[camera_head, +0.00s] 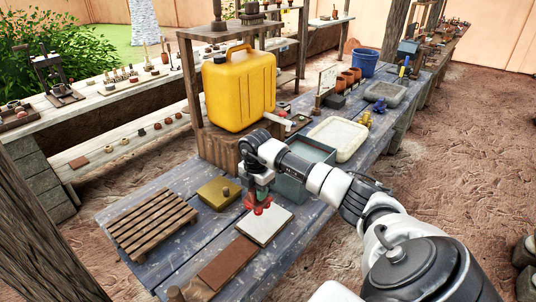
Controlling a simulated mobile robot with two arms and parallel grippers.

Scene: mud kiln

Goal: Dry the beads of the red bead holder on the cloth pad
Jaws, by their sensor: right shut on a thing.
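My right gripper (258,192) points down over the blue-grey worktable and is shut on the red bead holder (258,207). The red bead holder shows just below the fingers, at the back left part of a pale square pad, which looks like the cloth pad (267,228). I cannot tell whether its beads touch the pad or hang just above it; they are too small to make out. My left gripper is not in view.
A slatted wooden rack (150,222) and an olive block with a knob (218,193) lie left of the pad. A brown board (228,262) lies in front. A grey-blue bin (290,189), a yellow jerrycan (238,92) and a white tray (338,139) stand behind.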

